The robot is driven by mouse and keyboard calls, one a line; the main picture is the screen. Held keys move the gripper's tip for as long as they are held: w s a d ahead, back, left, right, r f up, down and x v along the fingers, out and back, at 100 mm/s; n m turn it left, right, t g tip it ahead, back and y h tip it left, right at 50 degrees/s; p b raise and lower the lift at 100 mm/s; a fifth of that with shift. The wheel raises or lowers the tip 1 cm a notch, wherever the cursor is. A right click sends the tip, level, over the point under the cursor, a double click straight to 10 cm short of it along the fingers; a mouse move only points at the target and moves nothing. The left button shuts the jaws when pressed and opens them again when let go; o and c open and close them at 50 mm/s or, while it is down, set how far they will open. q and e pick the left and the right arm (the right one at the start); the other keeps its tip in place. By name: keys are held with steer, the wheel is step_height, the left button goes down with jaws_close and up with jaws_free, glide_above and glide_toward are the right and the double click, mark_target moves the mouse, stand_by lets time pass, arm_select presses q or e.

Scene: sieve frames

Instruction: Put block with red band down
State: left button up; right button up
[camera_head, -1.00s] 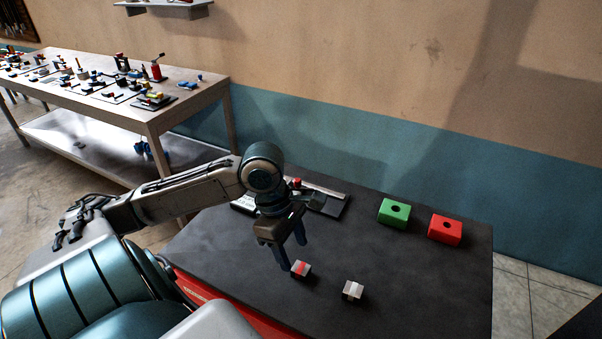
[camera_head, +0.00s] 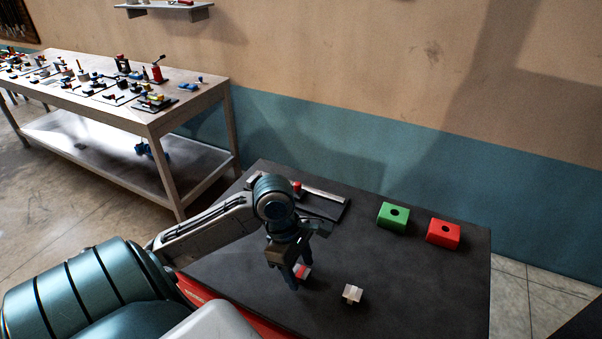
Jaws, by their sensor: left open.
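The block with the red band (camera_head: 304,272) is a small whitish block with a red stripe, and it appears to rest on the dark table top (camera_head: 400,270). My left gripper (camera_head: 297,277) is open and points down right at this block. Its fingers partly cover the block, and I cannot tell whether they touch it. My right gripper is not in view.
A second small whitish block (camera_head: 352,293) stands to the right. A green box (camera_head: 393,217) and a red box (camera_head: 443,233), each with a hole, stand at the back right. A fixture with a rail (camera_head: 322,197) lies behind my gripper.

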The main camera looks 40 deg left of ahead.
arm_select(q)
jaws_close()
